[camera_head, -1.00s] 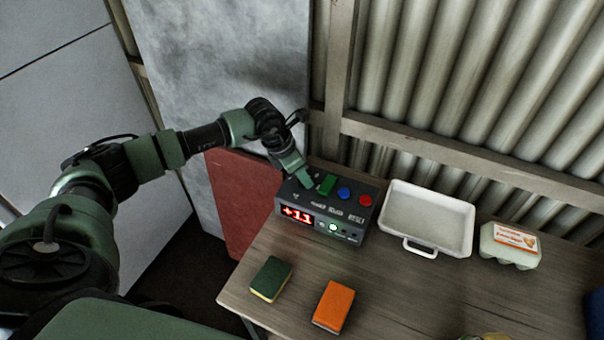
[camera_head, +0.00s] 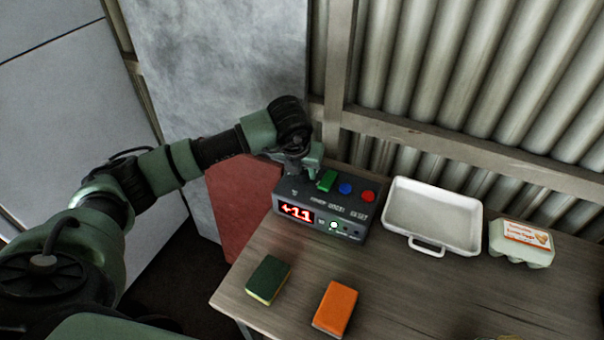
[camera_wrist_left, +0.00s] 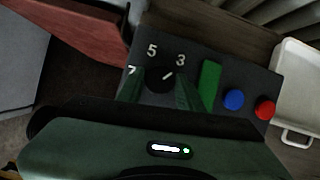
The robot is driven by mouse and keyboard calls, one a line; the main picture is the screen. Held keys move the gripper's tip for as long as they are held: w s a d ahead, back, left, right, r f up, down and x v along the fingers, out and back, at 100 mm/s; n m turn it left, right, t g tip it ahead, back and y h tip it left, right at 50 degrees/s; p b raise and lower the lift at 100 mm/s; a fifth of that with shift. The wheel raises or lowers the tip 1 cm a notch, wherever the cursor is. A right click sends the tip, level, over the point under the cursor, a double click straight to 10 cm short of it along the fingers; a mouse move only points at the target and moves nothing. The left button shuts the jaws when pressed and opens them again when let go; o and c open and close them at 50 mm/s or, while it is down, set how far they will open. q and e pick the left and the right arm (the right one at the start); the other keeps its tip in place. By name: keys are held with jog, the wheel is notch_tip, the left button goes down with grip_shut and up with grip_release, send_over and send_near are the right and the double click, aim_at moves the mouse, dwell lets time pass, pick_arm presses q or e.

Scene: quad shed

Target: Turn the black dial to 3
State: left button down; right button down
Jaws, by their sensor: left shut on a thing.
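The black dial (camera_wrist_left: 159,82) is on the top face of a dark control box (camera_head: 318,232), at its left end. In the left wrist view the numbers 7, 5 and 3 stand around it. Its short white mark slants up and right, roughly toward the 3; I cannot tell if it lines up exactly. My left gripper (camera_wrist_left: 160,90) is shut on the dial, one green finger on each side. In the head view the left gripper (camera_head: 294,178) comes down over the box's left end and hides the dial. My right gripper is not in view.
Beside the dial are a green switch (camera_head: 327,180), a blue button (camera_head: 345,189) and a red button (camera_head: 367,196). The box's display (camera_head: 297,212) glows red. A white tray (camera_head: 432,212), an egg carton (camera_head: 521,243) and two sponges (camera_head: 268,279) (camera_head: 336,307) lie on the table.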

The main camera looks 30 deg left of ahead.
pick_arm(q)
jog(key=shift+n, duration=0.5)
jog(key=shift+b, duration=0.3)
jog(key=c, duration=0.9)
grip_release()
jog(key=b+v, duration=0.1)
jog(key=v, duration=0.7)
jog(key=shift+w+d, duration=0.1)
jog(key=shift+d, duration=0.05)
